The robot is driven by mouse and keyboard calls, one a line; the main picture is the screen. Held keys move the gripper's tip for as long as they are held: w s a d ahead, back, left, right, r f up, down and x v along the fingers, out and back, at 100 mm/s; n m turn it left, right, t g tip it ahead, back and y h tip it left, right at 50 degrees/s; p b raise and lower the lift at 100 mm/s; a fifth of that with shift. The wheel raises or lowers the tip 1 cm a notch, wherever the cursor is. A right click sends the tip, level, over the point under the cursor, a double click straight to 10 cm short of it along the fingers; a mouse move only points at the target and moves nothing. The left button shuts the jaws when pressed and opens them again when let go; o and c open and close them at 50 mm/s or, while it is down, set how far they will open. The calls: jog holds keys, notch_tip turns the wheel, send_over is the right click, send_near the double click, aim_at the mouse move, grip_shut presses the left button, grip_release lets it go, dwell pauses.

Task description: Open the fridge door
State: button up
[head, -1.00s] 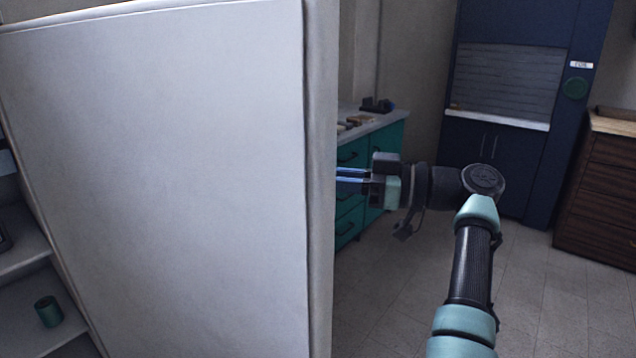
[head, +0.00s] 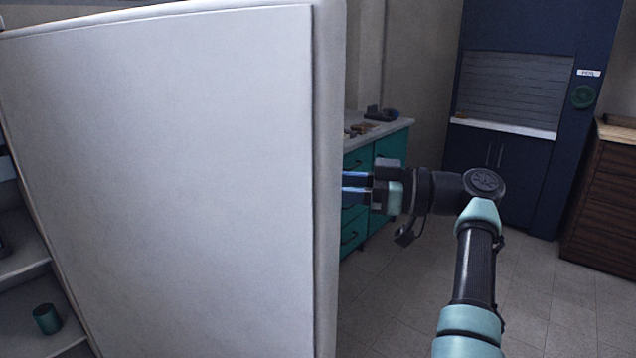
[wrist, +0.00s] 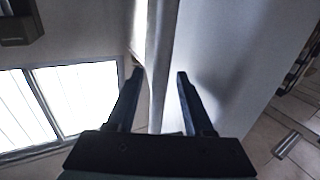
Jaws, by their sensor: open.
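The fridge door (head: 180,180) is a large pale panel filling the left and middle of the head view. My gripper (head: 346,181) is at the door's free right edge, fingers pointing left; the tips end at or just behind that edge. In the wrist view my gripper (wrist: 160,82) has its fingers apart, with the pale door edge (wrist: 158,60) between or just beyond them. I cannot tell whether they touch it. No handle shows.
A green can (head: 47,319) stands on a lower shelf at left. Behind my arm are a teal cabinet (head: 388,150) with small items on top, a dark blue cupboard (head: 500,160) and a wooden drawer unit (head: 600,195). The floor (head: 400,300) between is clear.

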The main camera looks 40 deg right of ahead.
jog(key=shift+s+d, duration=0.1)
jog(key=v, duration=1.2)
jog(key=shift+s+d, duration=0.2)
jog(key=shift+s, duration=0.15)
